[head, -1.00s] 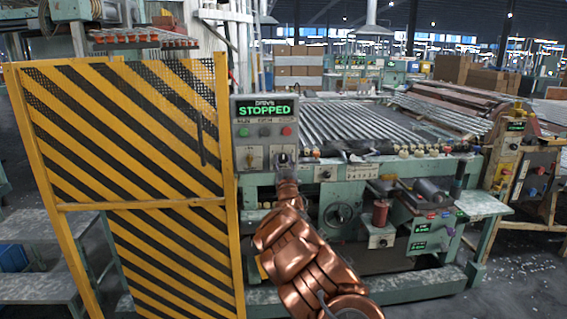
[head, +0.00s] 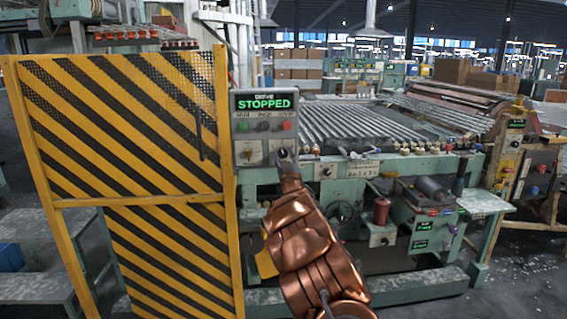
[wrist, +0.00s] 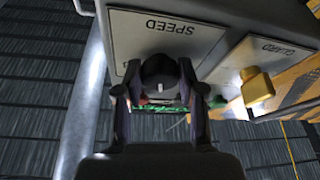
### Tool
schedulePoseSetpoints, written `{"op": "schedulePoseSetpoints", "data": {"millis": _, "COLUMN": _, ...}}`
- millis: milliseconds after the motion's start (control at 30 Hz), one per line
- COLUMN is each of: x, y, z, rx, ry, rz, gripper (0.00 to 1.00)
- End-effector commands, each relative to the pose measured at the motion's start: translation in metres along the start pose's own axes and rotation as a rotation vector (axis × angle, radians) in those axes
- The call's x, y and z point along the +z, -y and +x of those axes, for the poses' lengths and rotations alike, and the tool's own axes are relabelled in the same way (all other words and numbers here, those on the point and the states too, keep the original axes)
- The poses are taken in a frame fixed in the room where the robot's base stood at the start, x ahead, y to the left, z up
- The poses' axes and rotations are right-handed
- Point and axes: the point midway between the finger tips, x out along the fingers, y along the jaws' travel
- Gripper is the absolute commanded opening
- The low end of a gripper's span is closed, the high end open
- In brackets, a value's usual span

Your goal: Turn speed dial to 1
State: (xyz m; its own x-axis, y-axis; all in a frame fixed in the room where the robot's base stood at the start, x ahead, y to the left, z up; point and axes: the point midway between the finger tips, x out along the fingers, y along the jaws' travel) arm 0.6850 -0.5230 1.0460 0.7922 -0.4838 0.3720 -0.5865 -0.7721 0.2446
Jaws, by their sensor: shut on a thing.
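The speed dial (wrist: 160,72) is a dark round knob with a white mark, below the SPEED label (wrist: 172,28) in the wrist view, which shows the panel upside down. My gripper (wrist: 160,95) has its two fingers on either side of the dial and is shut on it. In the head view my gripper (head: 285,156) is at the lower right of the control panel and hides the dial. The display (head: 265,103) reads DRIVE STOPPED in green. The dial's numbers cannot be read.
A yellow guard knob (wrist: 257,88) sits beside the dial on the GUARD plate. A yellow-and-black striped gate (head: 125,150) stands just left of the panel. Green and red buttons (head: 287,125) are above the dial.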

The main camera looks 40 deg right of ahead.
Motion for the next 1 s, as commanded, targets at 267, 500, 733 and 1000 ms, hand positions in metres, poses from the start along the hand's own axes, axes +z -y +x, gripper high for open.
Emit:
{"op": "schedulePoseSetpoints", "data": {"millis": 267, "x": 0.0024, "y": -0.0017, "z": -0.0009, "rx": -0.079, "ry": 0.002, "rz": -0.192, "gripper": 0.04}}
{"op": "schedulePoseSetpoints", "data": {"millis": 500, "x": -0.0004, "y": -0.0039, "z": 0.0, "rx": -0.164, "ry": -0.001, "rz": -0.399, "gripper": 0.04}}
{"op": "schedulePoseSetpoints", "data": {"millis": 733, "x": -0.0005, "y": -0.0048, "z": 0.0002, "rx": -0.235, "ry": 0.003, "rz": -0.569, "gripper": 0.04}}
{"op": "schedulePoseSetpoints", "data": {"millis": 1000, "x": -0.0026, "y": -0.0038, "z": 0.0011, "rx": -0.29, "ry": -0.001, "rz": -0.698, "gripper": 0.04}}
